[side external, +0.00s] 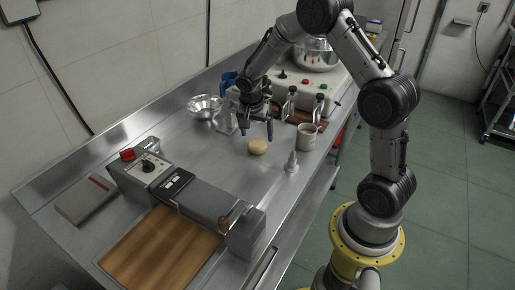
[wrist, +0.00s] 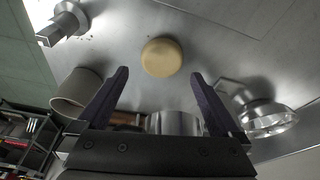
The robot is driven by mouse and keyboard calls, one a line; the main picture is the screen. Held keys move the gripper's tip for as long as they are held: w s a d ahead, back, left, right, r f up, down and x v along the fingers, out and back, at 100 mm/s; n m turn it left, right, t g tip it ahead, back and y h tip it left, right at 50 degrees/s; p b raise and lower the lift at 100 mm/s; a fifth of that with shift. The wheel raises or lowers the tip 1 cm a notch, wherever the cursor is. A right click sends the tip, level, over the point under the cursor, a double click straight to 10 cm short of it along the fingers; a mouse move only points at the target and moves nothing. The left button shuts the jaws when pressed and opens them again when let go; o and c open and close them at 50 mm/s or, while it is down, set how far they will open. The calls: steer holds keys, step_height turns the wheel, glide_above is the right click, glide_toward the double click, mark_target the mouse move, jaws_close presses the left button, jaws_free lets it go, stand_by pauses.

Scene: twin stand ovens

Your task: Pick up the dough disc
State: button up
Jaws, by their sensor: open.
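The dough disc (side external: 257,147) is a small round tan piece lying on the steel counter in the side external view. In the wrist view the dough disc (wrist: 161,57) lies beyond my fingertips, roughly centred between them. My gripper (side external: 256,130) is above the counter, just left of and a little higher than the disc in the side external view. In the wrist view my gripper (wrist: 158,75) has its two dark fingers wide apart with nothing between them. The disc is apart from the fingers.
A metal bowl (side external: 205,106) sits to the left. A machine with levers (side external: 300,85) is behind. A roller machine (side external: 190,190) with a wooden board (side external: 160,245) is in front. Counter around the disc is clear.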

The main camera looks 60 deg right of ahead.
mark_target(258, 145)
steer(key=x, duration=0.5)
steer(key=shift+w, duration=0.15)
steer(key=c, duration=1.2)
